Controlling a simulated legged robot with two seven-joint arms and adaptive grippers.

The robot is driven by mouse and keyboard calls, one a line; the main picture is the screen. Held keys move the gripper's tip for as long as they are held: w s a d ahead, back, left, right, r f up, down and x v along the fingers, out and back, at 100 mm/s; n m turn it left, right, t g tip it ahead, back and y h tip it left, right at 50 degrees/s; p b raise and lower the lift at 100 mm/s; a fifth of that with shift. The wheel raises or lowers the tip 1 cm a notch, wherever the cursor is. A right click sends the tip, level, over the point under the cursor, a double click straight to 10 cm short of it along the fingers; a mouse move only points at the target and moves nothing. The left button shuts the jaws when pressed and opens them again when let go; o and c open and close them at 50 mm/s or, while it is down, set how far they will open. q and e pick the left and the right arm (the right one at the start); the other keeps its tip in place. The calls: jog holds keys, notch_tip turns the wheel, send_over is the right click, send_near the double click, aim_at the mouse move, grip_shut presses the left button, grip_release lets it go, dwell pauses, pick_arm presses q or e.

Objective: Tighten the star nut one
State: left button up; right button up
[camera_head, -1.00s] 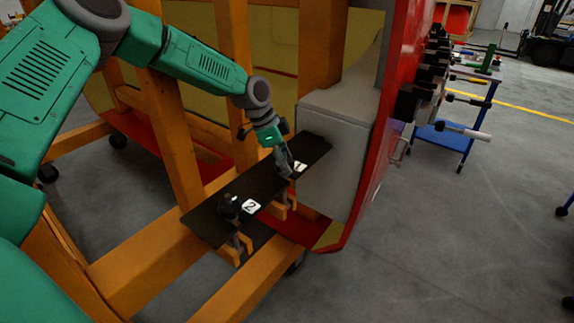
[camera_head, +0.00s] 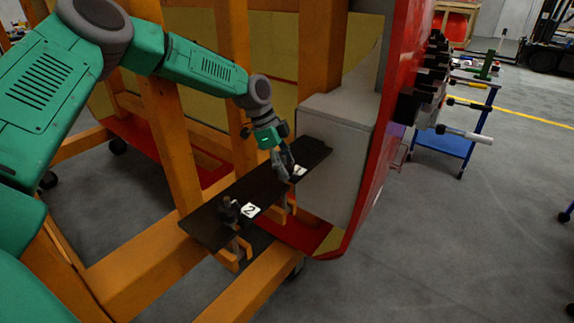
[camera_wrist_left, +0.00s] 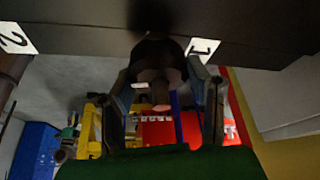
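A dark board (camera_head: 215,232) is fixed on the orange frame and carries white labels 1 and 2. My left gripper (camera_head: 283,164) is at the far end of the board, by the label 1 (camera_head: 300,170), and hides most of star nut one in the head view. In the left wrist view the dark star nut one (camera_wrist_left: 158,52) is between the two spread fingers of my left gripper (camera_wrist_left: 162,85). Contact with the fingers is hard to make out. A second star nut (camera_head: 228,209) sits beside label 2 (camera_head: 250,209). My right gripper is not in view.
Orange posts (camera_head: 172,140) stand close behind and left of the board. A grey box (camera_head: 338,150) and a red nosecone edge (camera_head: 385,140) are just right of my gripper. A blue cart (camera_head: 443,138) stands farther right.

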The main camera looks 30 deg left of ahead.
pick_arm(q)
jog(key=o, duration=0.3)
jog(key=shift+a+f, duration=0.1)
jog(key=shift+a, duration=0.3)
jog(key=v, duration=1.2)
jog(key=shift+a+f, duration=0.15)
jog(key=shift+a, duration=0.1)
jog(key=shift+d, duration=0.2)
